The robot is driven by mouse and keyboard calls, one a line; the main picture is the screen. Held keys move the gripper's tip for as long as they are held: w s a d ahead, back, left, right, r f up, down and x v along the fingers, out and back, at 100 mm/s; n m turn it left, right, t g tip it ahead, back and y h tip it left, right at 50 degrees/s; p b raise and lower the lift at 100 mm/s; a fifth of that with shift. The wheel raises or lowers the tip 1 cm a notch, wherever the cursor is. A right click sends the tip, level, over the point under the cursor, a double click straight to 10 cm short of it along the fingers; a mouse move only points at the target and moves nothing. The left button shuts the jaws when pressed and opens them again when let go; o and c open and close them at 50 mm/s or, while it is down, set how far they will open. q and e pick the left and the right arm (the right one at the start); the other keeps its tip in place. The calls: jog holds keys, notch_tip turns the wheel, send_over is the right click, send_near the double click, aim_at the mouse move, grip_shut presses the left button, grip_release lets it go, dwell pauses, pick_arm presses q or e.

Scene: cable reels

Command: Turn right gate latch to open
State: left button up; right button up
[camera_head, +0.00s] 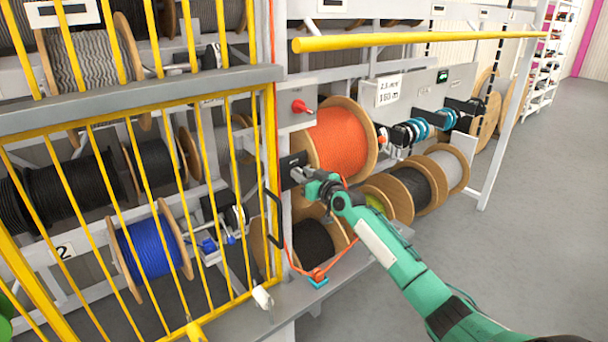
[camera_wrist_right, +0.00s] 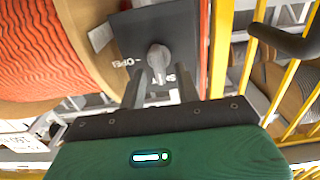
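The gate latch is a grey knob with a short lever (camera_wrist_right: 158,58) on a black plate (camera_wrist_right: 185,38) in the right wrist view. The plate has white lettering reading OPEN at its left and a partly hidden word starting with S below the knob. In the head view the black plate (camera_head: 291,160) sits on the post beside the yellow barred gate (camera_head: 205,160). My right gripper (camera_wrist_right: 161,78) is open, with its fingers on either side of the latch lever and a small gap visible on the right. It also shows in the head view (camera_head: 299,174). My left gripper is not in view.
An orange cable reel (camera_head: 340,138) stands close behind my right gripper. A black gate handle (camera_head: 272,212) is left of the post, and a red knob (camera_head: 300,106) is above the plate. A yellow bar (camera_head: 420,40) crosses above. Open grey floor (camera_head: 530,230) lies right.

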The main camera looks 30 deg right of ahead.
grip_shut()
jog(key=shift+m, duration=0.5)
jog(key=m, duration=0.1)
jog(key=m+b, duration=0.1)
jog(key=shift+d+f+m, duration=0.15)
jog(key=shift+m, duration=0.25)
jog(key=m, duration=0.4)
jog(key=m+p, duration=0.1)
jog(key=m, duration=0.4)
jog(key=f+m, duration=0.1)
jog(key=m, duration=0.4)
jog(key=shift+d, duration=0.35)
jog(key=shift+m, duration=0.3)
